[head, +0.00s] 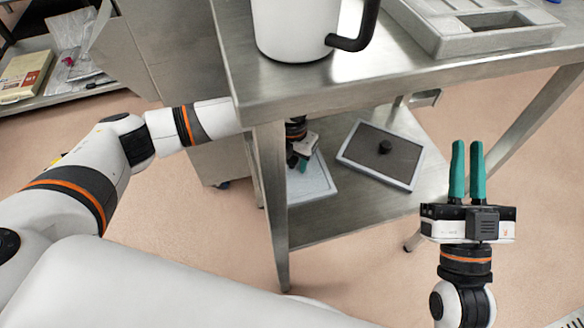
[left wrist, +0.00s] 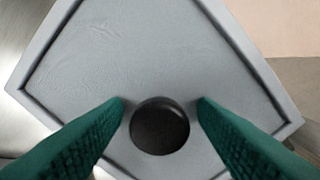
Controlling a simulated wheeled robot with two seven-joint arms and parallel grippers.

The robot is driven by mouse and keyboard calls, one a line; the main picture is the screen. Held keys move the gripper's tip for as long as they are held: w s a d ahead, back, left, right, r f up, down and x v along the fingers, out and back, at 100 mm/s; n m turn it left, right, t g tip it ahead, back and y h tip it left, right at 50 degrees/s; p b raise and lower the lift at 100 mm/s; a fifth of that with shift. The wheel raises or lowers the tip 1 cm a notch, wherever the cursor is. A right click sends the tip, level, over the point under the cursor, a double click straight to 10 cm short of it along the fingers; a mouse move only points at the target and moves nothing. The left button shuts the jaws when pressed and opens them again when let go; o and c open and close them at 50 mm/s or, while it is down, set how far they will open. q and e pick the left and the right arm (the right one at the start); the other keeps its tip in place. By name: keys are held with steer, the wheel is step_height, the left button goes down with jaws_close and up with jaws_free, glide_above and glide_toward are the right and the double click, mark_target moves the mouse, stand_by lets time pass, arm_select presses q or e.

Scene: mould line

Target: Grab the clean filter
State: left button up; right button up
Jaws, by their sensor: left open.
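A light grey, clean-looking filter (head: 318,183) lies on the lower shelf, partly hidden by the table leg and my left gripper. In the left wrist view the pale filter panel (left wrist: 150,50) fills most of the picture, with a round black knob (left wrist: 160,126) on it. My left gripper (left wrist: 161,103) is open, its green fingers on either side of the knob; whether they touch it cannot be told. In the head view my left gripper (head: 297,163) is low over this filter. My right gripper (head: 467,146) is empty, its fingers apart, right of the table.
A darker filter (head: 367,160) with a black knob lies to the right on the same lower shelf (head: 330,228). The steel tabletop (head: 350,85) above carries a white jug (head: 296,30) and a grey mould (head: 480,42). The table leg (head: 272,200) stands close to my left arm.

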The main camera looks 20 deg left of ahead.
arm_select(q)
steer(key=c, duration=1.1)
steer(key=shift+r, duration=0.1)
